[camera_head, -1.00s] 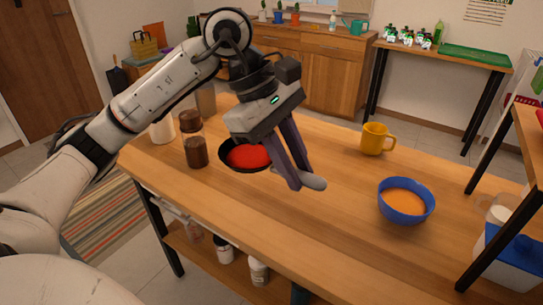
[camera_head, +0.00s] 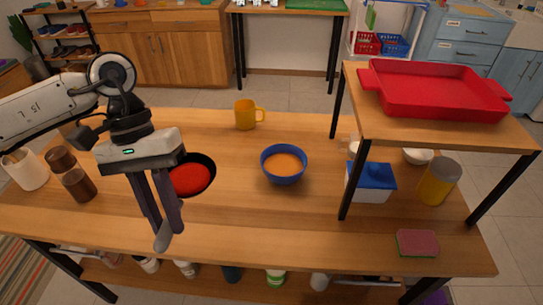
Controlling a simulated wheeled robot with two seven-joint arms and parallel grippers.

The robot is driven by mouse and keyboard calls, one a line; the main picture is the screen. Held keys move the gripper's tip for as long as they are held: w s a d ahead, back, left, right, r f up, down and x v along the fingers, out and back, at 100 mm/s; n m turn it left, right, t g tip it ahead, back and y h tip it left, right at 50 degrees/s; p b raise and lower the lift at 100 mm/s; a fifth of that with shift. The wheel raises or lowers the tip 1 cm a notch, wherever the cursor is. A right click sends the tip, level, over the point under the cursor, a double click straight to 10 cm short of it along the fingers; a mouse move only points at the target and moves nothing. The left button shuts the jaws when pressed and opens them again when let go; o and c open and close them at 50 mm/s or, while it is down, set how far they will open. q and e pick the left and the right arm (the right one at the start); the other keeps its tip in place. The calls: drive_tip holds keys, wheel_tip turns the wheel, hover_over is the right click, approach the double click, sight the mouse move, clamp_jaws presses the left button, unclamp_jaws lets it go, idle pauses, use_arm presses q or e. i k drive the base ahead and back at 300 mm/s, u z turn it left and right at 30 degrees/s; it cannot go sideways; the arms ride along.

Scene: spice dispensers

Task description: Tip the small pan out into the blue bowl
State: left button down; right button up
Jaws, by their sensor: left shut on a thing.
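The small pan (camera_head: 193,176) is dark with red contents and shows right behind my left gripper, left of the bowl. Its light grey handle (camera_head: 163,236) sticks out toward the table's front edge. My left gripper (camera_head: 164,224) is shut on that handle, its two long dark fingers pointing down. The pan looks level; I cannot tell whether it is clear of the table. The blue bowl (camera_head: 284,178) stands upright near the middle of the table and has orange contents. The pan and the bowl are apart. My right gripper does not show.
A yellow mug (camera_head: 246,115) stands behind the bowl. Jars (camera_head: 76,186) stand at the left. A raised shelf with a red tray (camera_head: 436,92) is at the right, over a blue-lidded container (camera_head: 372,177) and a yellow shaker (camera_head: 438,182). A sponge (camera_head: 417,243) lies front right.

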sight(283, 164)
drive_tip(key=u, duration=0.6)
drive_tip(key=k, duration=0.95)
drive_tip(key=z, duration=1.2)
drive_tip(key=i, duration=1.5)
